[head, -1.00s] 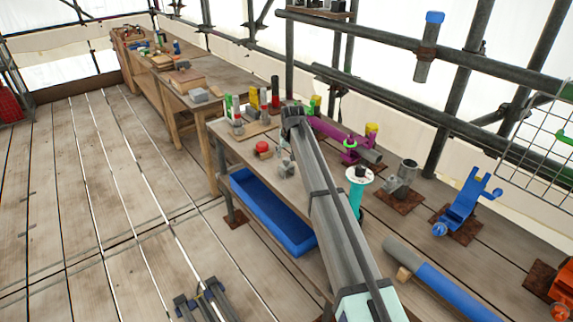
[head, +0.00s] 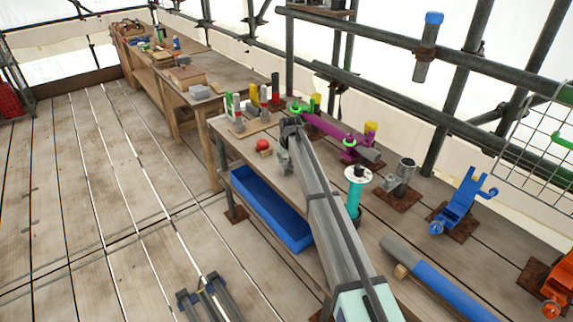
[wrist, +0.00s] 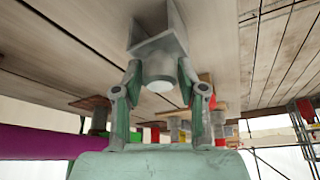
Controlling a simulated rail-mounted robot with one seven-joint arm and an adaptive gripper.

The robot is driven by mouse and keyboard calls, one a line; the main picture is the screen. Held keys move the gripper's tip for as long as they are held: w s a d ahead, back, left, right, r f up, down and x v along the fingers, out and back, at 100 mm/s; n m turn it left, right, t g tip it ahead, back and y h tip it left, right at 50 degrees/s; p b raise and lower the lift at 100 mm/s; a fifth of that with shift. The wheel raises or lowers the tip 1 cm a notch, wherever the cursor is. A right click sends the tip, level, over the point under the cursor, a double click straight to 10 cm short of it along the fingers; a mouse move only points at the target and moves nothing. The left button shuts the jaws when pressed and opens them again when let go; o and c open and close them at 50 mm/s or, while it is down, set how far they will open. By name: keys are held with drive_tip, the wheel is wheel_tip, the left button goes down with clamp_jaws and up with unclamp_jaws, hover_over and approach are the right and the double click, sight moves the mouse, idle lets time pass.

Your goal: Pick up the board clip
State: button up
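The board clip (wrist: 160,50) is a grey metal piece with a flat bracket and a short round boss. It sits against the bench planks, upside down in the wrist view. My gripper (wrist: 160,88) is open, with one green-grey finger on each side of the boss. I cannot tell whether either finger touches it. In the head view, a grey piece that looks like the clip (head: 284,161) shows beside the end of my arm, partly hidden by it. My gripper's fingers cannot be made out there.
A red-topped item (head: 263,146) stands left of the clip. A blue trough (head: 268,210) lies below the bench edge. A grey and blue pipe (head: 435,285) lies at front right.

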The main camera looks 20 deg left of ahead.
clamp_jaws()
drive_tip(key=shift+r, duration=0.15)
